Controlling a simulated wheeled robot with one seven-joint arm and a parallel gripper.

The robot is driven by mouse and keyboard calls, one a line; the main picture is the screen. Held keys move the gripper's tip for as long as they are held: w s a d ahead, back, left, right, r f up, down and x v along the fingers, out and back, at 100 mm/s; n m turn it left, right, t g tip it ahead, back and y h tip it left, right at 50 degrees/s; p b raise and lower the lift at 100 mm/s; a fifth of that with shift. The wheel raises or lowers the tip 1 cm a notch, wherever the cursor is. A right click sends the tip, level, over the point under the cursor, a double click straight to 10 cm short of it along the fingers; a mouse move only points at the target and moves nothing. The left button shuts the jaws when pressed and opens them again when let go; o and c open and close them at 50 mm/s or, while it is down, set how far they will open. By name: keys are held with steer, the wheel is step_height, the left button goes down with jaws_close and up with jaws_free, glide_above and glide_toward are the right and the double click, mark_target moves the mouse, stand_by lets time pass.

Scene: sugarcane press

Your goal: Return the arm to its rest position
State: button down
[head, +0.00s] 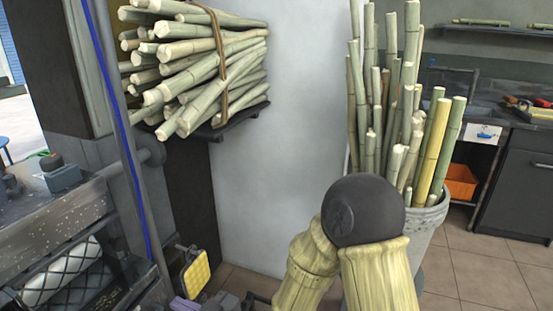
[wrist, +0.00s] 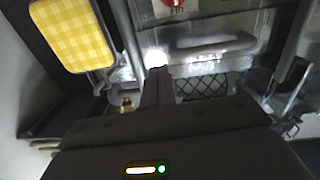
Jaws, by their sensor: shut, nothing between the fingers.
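My arm shows in the head view as straw-coloured links around a dark round joint, at the lower middle. My gripper (wrist: 157,72) is in the wrist view, its purple-grey fingers together with nothing between them. The fingers point towards the metal press (wrist: 210,45), with its bar handle and dark mesh. The press (head: 60,225) also stands at the left of the head view. At the bottom edge of the head view only a small part of my gripper shows, close to the press's right side.
A yellow checked pad (wrist: 72,33) is beside the gripper; it also shows in the head view (head: 197,275). Bundled cane (head: 200,70) lies on a wall shelf (head: 235,121). A grey pot (head: 425,220) of upright canes stands behind my arm. Tiled floor (head: 485,265) is open at right.

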steer(key=w+d+f+m+h, duration=0.2)
steer(key=w+d+h, duration=0.15)
steer(key=d, duration=0.25)
steer(key=w+d+f+m+t+h, duration=0.1)
steer(key=w+d+f+m+h, duration=0.1)
steer(key=d+h, duration=0.35)
steer(key=w+d+f+m+h, duration=0.2)
steer(key=d, duration=0.5)
steer(key=s+d+r+m+g+h, duration=0.1)
steer(key=s+d+m+g+h, duration=0.25)
steer(key=d, duration=0.55)
steer(key=s+d+r+m+g+h, duration=0.1)
steer(key=s+d+m+h, duration=0.1)
steer(key=s+d+m, duration=0.5)
step_height(320, 180, up, 38)
steer(key=w+d+n+p, duration=0.1)
steer(key=n+p, duration=0.1)
steer(key=p, duration=3.6)
steer(key=shift+d+f, duration=0.25)
steer(key=shift+d, duration=0.1)
steer(key=shift+n+g, duration=0.25)
steer(key=shift+w, duration=0.1)
